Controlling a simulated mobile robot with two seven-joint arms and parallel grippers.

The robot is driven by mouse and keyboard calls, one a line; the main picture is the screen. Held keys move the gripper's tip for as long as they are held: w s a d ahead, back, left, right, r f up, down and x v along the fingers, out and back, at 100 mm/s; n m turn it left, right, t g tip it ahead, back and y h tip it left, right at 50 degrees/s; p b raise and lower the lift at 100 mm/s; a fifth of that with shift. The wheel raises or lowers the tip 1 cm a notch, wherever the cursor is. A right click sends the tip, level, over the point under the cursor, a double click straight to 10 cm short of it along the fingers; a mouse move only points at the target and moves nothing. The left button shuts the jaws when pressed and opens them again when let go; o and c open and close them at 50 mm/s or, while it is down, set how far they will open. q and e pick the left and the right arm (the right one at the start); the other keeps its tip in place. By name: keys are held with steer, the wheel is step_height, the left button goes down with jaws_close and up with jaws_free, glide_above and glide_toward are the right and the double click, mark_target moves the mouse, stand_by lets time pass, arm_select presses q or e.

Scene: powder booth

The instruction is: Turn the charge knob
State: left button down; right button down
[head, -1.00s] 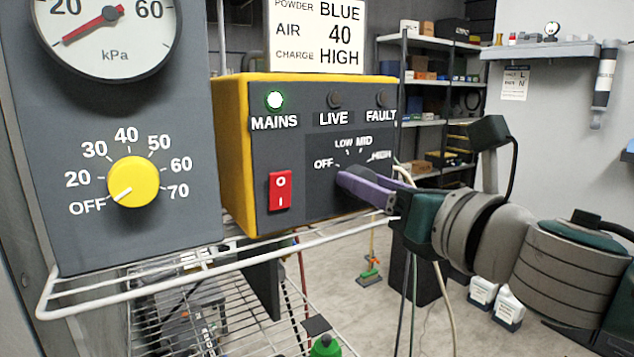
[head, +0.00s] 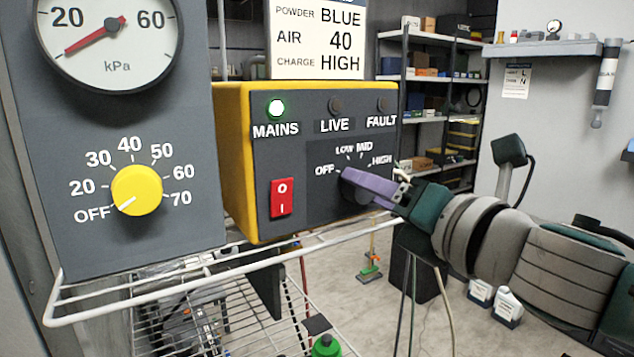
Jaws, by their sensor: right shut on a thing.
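The charge control box (head: 232,150) is yellow with a dark front. Its dial is marked OFF, LOW, MID and HIGH. My right gripper (head: 350,180) comes in from the right, its purple fingers shut at the dial's centre. The fingers cover the charge knob, so its pointer cannot be read. The green MAINS lamp (head: 276,108) is lit; the LIVE lamp (head: 335,105) and FAULT lamp (head: 382,105) are dark. A sign (head: 322,40) above reads powder BLUE, air 40, charge HIGH. My left gripper is out of view.
A grey panel at left carries a kPa gauge (head: 108,65) and a yellow knob (head: 137,190) pointing at OFF. A red rocker switch (head: 281,198) sits left of the dial. A white wire shelf (head: 160,291) runs below. Storage shelves (head: 425,79) stand behind.

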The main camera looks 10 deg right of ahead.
steer(key=m+p, duration=0.1)
steer(key=m, duration=0.5)
steer(key=m+y+p, duration=0.1)
steer(key=m, duration=0.6)
steer(key=m+p, duration=0.1)
steer(key=m, duration=0.6)
steer(key=shift+d+f, duration=0.1)
steer(key=shift+f, duration=0.15)
stand_by(0.4)
steer(key=shift+c, duration=1.5)
jaws_free()
steer(key=b+v, duration=0.2)
steer(key=v, duration=0.8)
steer(key=shift+d+r, duration=0.15)
